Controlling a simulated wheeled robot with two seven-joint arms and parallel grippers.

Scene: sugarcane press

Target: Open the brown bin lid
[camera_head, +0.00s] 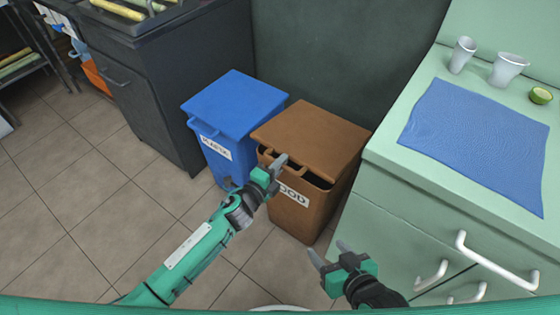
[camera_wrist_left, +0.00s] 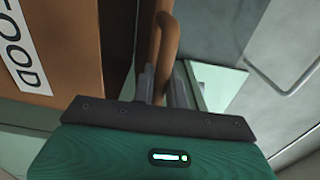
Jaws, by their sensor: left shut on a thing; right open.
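The brown bin (camera_head: 297,220) with a "FOOD" label stands on the floor, and its lid (camera_head: 318,138) is tilted slightly up at the front, with a dark gap under the edge. My left gripper (camera_head: 279,163) is at the lid's front edge and shut on the lid's handle. In the left wrist view, the brown handle (camera_wrist_left: 164,42) runs between the fingers of my left gripper (camera_wrist_left: 164,88), beside the labelled bin wall (camera_wrist_left: 75,40). My right gripper (camera_head: 329,252) is open and empty, in front of the green cabinet and right of the bin.
A blue bin (camera_head: 235,105) with a closed lid stands close on the left. A green cabinet (camera_head: 400,205) with white handles stands on the right, holding a blue cloth (camera_head: 478,145), two cups and a cut lime. A dark cabinet (camera_head: 145,90) stands behind left. Floor at left is clear.

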